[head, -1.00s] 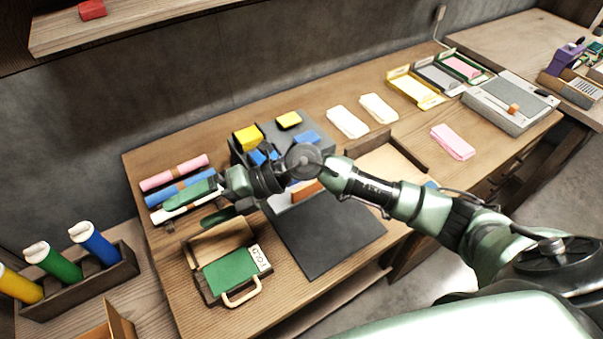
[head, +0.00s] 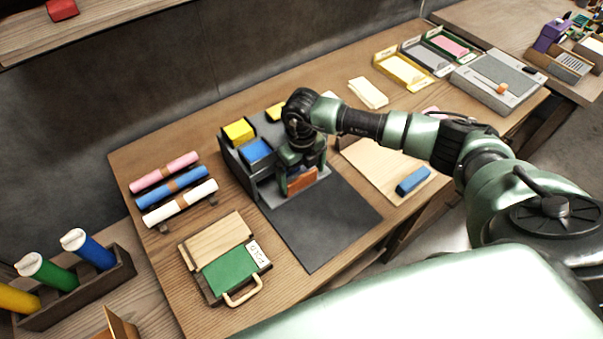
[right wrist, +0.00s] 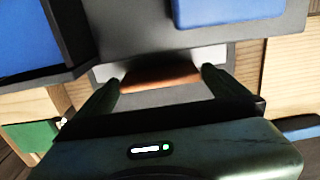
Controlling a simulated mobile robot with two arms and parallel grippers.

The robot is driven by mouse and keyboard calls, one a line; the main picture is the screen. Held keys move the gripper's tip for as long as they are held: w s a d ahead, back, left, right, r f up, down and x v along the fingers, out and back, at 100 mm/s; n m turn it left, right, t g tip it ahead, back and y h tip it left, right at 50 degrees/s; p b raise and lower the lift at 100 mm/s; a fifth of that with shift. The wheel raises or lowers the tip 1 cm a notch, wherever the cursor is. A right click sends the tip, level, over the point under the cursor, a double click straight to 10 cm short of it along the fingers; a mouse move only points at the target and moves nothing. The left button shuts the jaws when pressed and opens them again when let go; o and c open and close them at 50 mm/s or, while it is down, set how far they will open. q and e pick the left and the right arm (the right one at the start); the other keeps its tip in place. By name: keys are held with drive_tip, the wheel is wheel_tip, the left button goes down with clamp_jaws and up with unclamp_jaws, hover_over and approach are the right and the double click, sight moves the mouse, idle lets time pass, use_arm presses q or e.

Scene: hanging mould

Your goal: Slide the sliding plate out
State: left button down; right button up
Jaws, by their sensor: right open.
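The sliding plate is a light grey plate (head: 322,172) low at the front of a dark grey box (head: 235,165), with an orange-brown handle block (head: 301,181) at its front. In the right wrist view the handle (right wrist: 160,77) lies between my fingertips, with the plate's pale surface (right wrist: 200,60) behind it. My right gripper (head: 302,176) points down at the handle. Its fingers are open, one on each side of the handle; contact is not clear. My gripper and arm hide part of the box and plate. My left gripper is not in view.
A dark mat (head: 315,225) lies flat and clear in front of the box. A wooden board (head: 385,165) with a blue block (head: 413,180) is to the right.

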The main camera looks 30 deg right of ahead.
drive_tip(key=shift+f, duration=0.6)
drive_tip(key=shift+c, duration=0.3)
